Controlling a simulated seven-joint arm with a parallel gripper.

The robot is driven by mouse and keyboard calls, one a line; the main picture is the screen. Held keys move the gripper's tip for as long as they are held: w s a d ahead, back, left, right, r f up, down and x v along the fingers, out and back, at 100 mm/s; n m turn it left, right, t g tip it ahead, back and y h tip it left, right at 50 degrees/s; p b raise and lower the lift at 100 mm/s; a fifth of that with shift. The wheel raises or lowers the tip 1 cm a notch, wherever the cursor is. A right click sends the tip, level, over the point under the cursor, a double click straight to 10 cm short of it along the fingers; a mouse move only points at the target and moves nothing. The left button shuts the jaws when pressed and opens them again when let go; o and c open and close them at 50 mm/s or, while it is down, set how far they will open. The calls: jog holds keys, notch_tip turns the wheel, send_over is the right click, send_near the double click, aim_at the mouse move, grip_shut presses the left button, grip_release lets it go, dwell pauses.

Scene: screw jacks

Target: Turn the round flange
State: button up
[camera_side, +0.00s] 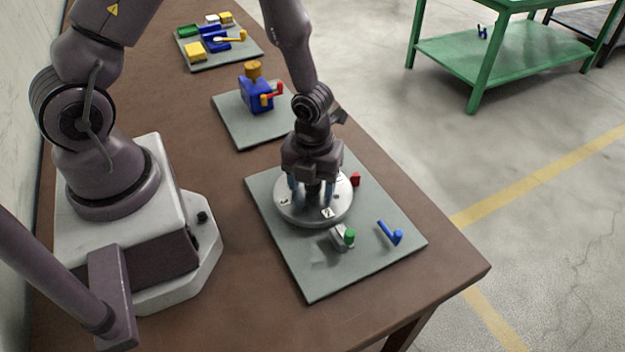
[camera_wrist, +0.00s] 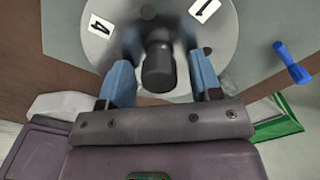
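The round flange (camera_side: 300,212) is a flat grey disc with white number labels, lying on a grey-green board (camera_side: 320,275). It also shows in the wrist view (camera_wrist: 185,20), with a 4 and a 1 readable on its labels. A dark upright knob (camera_wrist: 158,68) stands over the flange's middle. My gripper (camera_side: 312,193) points down over the flange. Its two blue fingers stand on either side of the knob. In the wrist view, gaps show between the knob and each finger, so my gripper (camera_wrist: 160,65) is open. Fingertip contact with the disc cannot be told.
A blue lever (camera_side: 390,233), a green-topped part (camera_side: 345,237) and a red block (camera_side: 355,179) sit around the flange. A board with a blue block and red handle (camera_side: 257,95) lies behind. A further board (camera_side: 232,60) holds coloured parts. The table's right edge is close.

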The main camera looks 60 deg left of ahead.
jog(key=shift+r, duration=0.1)
notch_tip(320, 180, up, 13)
dwell(0.5)
jog(key=s+a+r+n+y, duration=0.2)
jog(key=s+a+r+n, duration=0.3)
jog(key=n, duration=1.4)
jog(key=s+d+r+n+t+h, duration=0.1)
jog(key=s+r+n+t, duration=0.1)
jog(key=r+n, duration=0.2)
jog(key=s+r+n+t+h, duration=0.1)
jog(key=s+r+n+t, duration=0.2)
jog(key=r, duration=0.5)
jog(key=shift+d+r+n+t, duration=0.3)
jog(key=shift+d+n, duration=0.1)
jog(key=shift+n, duration=0.1)
